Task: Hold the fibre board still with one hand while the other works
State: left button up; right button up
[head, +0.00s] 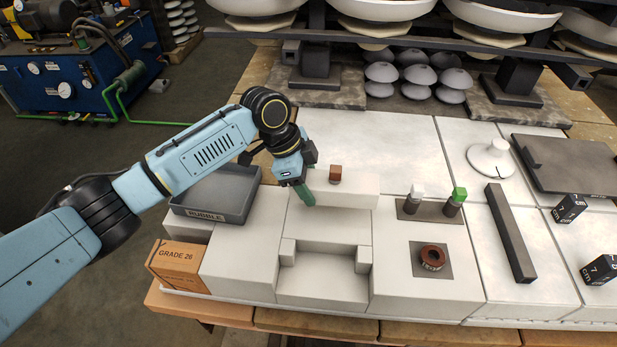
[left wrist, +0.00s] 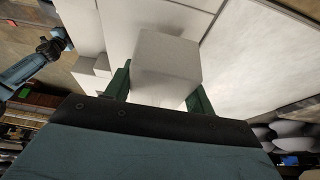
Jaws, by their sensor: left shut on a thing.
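In the left wrist view my left gripper (left wrist: 160,95) is shut on the white board (left wrist: 167,65), one finger on each side. The gripper hides that end of the board in the head view. My right gripper does not show in the head view. A blue arm link shows at the left of the wrist view, without a clear gripper.
A grey rubble tray (head: 205,214) and an orange-brown box (head: 178,262) stand left of the white blocks. A brown ring (head: 432,257) sits on a grey plate at right. A dark bar (head: 510,232) lies farther right. Insulator stacks (head: 415,75) stand behind.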

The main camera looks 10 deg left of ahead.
pick_arm(q)
jog(key=shift+f+b, duration=0.55)
jog(key=shift+f, duration=1.3)
jog(key=shift+f, duration=0.25)
